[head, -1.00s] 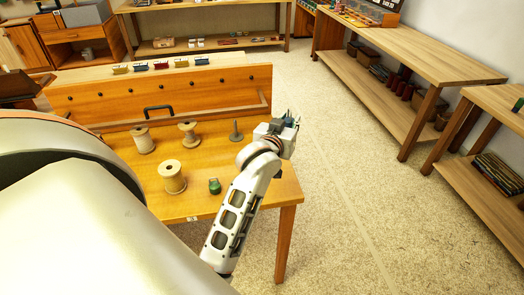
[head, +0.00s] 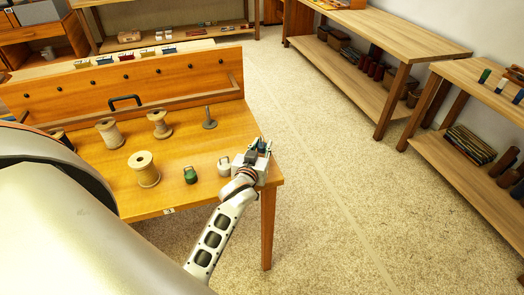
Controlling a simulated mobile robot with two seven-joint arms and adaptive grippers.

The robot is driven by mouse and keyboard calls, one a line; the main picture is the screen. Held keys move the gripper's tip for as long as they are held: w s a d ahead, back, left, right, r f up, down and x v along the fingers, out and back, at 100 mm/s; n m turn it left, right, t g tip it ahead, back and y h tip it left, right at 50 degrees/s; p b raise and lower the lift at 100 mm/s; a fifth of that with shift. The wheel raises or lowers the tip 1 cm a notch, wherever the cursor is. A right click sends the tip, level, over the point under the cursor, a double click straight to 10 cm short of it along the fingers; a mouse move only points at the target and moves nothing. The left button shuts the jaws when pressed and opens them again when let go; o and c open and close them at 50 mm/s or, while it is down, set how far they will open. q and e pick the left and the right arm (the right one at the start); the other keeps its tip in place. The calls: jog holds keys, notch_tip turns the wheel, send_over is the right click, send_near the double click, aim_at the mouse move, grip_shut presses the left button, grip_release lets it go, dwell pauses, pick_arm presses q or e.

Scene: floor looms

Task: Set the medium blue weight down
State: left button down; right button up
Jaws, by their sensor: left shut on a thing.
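My left gripper (head: 264,147) is at the right edge of the orange wooden table (head: 205,145), its fingers pointing away from me. It is shut on a small blue thing (head: 262,145), which looks like the blue weight. The fingers hide most of it, and I cannot tell whether it touches the tabletop. A green weight (head: 190,175) stands on the table to the left. A whitish weight (head: 224,166) stands between it and the gripper. My right gripper is not in view.
Pale wooden spools (head: 144,169) and a grey upright spindle (head: 209,118) stand further left and behind. A raised back board (head: 150,78) closes the table's far side. Carpet lies right of the table. Wooden shelves (head: 385,40) stand along the right wall.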

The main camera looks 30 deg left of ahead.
pick_arm(q)
jog(key=shift+f, duration=0.85)
jog(key=shift+r, duration=0.1)
jog(key=c, duration=1.8)
grip_release()
jog(key=shift+f, duration=0.2)
jog(key=shift+o, duration=0.2)
jog(key=shift+r, duration=0.2)
